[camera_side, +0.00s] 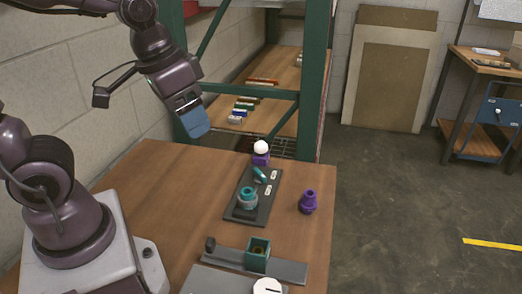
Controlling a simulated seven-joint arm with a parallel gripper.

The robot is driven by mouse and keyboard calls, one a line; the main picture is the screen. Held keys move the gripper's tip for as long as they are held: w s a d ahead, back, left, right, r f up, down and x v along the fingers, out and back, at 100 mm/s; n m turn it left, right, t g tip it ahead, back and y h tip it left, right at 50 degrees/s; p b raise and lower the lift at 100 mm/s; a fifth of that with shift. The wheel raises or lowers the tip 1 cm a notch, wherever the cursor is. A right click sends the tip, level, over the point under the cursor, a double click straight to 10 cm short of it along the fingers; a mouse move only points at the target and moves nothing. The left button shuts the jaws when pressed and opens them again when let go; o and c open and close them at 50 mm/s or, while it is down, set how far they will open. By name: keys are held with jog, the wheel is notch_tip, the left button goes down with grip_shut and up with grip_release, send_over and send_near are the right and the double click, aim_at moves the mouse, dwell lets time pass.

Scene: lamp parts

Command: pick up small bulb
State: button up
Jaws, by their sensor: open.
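The small bulb, a white ball (260,147) on a purple base (260,160), stands upright near the far edge of the wooden table. My gripper (197,128), with a blue end, hangs in the air above the table's far left edge. It is up and to the left of the bulb, well apart from it. My gripper is open, and nothing shows held in it. The fingertips are small and hard to make out.
A dark tray (240,216) with a teal and grey round part (247,198) lies in front of the bulb. A purple part (308,202) stands to the right. A green square holder (257,254) is nearer. A green shelf frame (312,80) rises behind. The table's left side is clear.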

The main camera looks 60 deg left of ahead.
jog(key=w+a+f+n+g, duration=0.2)
jog(key=w+a+f+n, duration=0.1)
jog(key=w+a+f, duration=0.45)
jog(key=n+t+y, duration=0.3)
jog(key=n+y, duration=0.1)
jog(key=n, duration=0.1)
send_near(260, 144)
jog(key=x, duration=0.5)
jog(key=shift+s+a, duration=0.1)
jog(key=shift+x, duration=3.05)
jog(key=shift+c, duration=0.2)
jog(key=c, duration=0.8)
